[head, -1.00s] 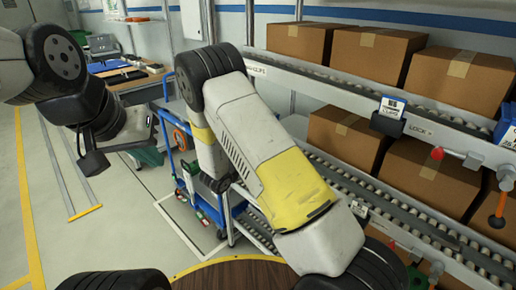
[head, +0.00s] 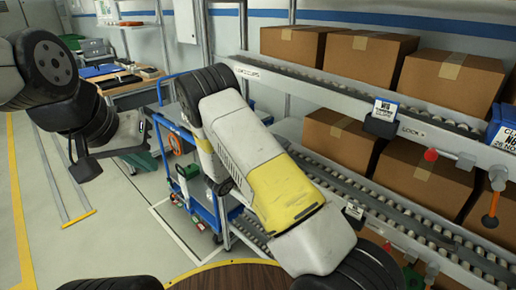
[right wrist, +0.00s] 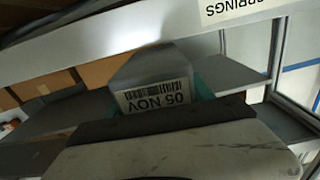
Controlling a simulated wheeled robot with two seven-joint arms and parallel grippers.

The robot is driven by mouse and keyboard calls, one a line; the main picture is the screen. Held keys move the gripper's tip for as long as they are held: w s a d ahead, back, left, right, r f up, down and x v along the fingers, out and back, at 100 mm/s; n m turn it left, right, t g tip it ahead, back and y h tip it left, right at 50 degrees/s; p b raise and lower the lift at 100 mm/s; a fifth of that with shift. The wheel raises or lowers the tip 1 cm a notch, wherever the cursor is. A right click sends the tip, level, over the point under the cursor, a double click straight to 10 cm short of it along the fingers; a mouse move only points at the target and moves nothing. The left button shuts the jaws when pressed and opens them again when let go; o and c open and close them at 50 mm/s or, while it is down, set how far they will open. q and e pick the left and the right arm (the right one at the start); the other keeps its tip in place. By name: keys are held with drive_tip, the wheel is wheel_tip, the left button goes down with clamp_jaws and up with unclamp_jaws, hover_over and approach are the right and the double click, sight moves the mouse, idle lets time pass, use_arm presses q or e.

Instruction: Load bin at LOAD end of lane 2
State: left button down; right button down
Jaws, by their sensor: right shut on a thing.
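In the right wrist view a grey box-like bin (right wrist: 150,66) carries a white label with a barcode and "05 NOV", upside down. My right gripper (right wrist: 158,118) is shut on it; its pale body and dark edge fill the bottom of that view. A teal thing shows partly behind the bin. In the head view my right arm hides its own gripper. A two-level roller rack (head: 345,93) runs along the right, with brown cartons (head: 368,57) on both levels. My left gripper (head: 112,150) is open and empty at the left, above the floor.
A blue cart (head: 205,212) stands beside the rack's left end. A workbench (head: 130,85) is behind it. A red knob (head: 431,155) and an orange handle (head: 490,221) stick out from the rack. A white beam (right wrist: 120,45) labelled "SPRINGS" crosses the wrist view. Floor at left is open.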

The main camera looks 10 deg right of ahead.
drive_tip(key=x, duration=1)
drive_tip(key=shift+w+d+r, duration=0.1)
drive_tip(key=shift+d, duration=0.05)
drive_tip(key=shift+f, duration=0.85)
drive_tip(key=shift+f, duration=0.35)
drive_tip(key=shift+c, duration=1.8)
unclamp_jaws()
drive_tip(key=shift+o, duration=0.2)
drive_tip(key=shift+f, duration=0.15)
drive_tip(key=shift+a, duration=0.25)
drive_tip(key=v, duration=0.7)
drive_tip(key=shift+s+a, duration=0.2)
drive_tip(key=shift+s, duration=0.05)
